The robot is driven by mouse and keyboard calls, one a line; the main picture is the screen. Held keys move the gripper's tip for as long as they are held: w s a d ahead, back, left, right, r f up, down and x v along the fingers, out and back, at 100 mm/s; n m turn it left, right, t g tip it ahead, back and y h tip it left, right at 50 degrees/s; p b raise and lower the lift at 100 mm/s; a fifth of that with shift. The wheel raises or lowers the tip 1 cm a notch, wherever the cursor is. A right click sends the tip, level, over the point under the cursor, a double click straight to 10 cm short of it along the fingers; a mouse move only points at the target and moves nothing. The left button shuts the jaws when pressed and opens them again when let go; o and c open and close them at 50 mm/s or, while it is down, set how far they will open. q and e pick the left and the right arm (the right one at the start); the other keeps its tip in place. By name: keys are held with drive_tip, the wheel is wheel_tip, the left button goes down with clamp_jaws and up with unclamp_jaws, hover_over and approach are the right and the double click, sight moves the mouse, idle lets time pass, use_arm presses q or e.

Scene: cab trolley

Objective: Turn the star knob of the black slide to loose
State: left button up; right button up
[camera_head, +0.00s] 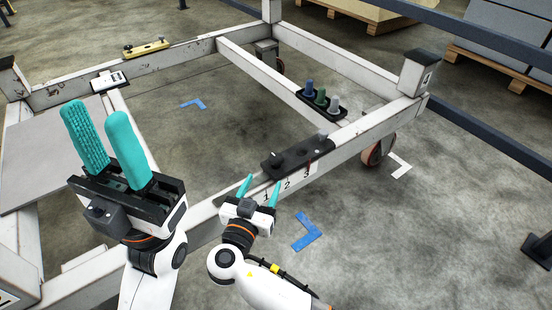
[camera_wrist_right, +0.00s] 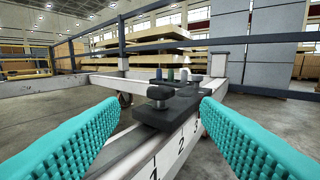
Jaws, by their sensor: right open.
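The black slide (camera_head: 297,157) lies on the white trolley rail above the printed numbers 1, 2 and 3. It also shows in the right wrist view (camera_wrist_right: 150,118). A dark round knob (camera_wrist_right: 160,94) stands on its near end, between my fingertips in the picture; its star shape is too small to make out. The knob is small in the head view (camera_head: 277,157). My right gripper (camera_head: 262,185) is open and empty, just short of the slide's near end, its teal fingers apart from the knob. My left gripper (camera_head: 96,114) is open and empty, raised at the left.
A grey upright part (camera_head: 322,138) stands at the slide's far end. A black holder (camera_head: 312,105) with blue, green and grey pegs sits on the crossbar behind. A yellow piece (camera_head: 147,48) and white device (camera_head: 108,80) rest on the left rail. The trolley's middle is open.

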sight(273, 163)
drive_tip(key=b+x, duration=0.2)
drive_tip(key=x, duration=0.9)
drive_tip(key=shift+f+b, duration=0.1)
drive_tip(key=shift+b, duration=0.25)
drive_tip(key=shift+s, duration=0.1)
drive_tip(key=shift+c, duration=0.4)
drive_tip(key=c, duration=0.9)
